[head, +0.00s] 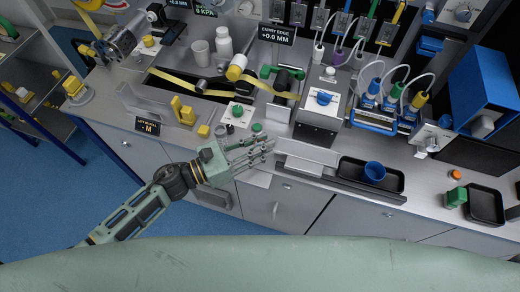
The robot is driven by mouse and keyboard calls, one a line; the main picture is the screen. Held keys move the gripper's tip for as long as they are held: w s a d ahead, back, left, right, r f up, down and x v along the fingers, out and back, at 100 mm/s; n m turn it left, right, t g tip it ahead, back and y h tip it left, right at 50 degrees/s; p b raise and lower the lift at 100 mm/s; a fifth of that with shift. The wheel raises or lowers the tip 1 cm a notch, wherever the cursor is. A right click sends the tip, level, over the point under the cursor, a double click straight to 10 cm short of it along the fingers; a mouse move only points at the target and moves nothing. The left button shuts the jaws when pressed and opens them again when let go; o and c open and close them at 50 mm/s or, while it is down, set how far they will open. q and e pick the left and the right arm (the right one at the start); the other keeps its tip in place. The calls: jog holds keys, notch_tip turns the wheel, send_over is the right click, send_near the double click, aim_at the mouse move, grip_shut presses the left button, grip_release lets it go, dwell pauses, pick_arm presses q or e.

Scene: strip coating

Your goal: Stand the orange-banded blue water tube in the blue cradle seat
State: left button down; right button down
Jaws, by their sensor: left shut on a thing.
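My left gripper (264,147) reaches over the front of the bench, beside a green knob (257,128). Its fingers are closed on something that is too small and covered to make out. A blue rack (372,122) stands at the right of the bench. It holds several bottles with blue, green and yellow parts and white hoses, including a blue one (371,88). I cannot tell which part of it is the cradle seat. I cannot pick out an orange band on any blue tube. My right gripper is not in view.
A black tray (350,181) with a blue cup (375,171) lies right of my gripper. An orange disc (456,174), a green block (456,197) and another black tray (486,207) are farther right. A yellow strip (190,84) runs behind. The bench front edge is close.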

aim_at(260, 140)
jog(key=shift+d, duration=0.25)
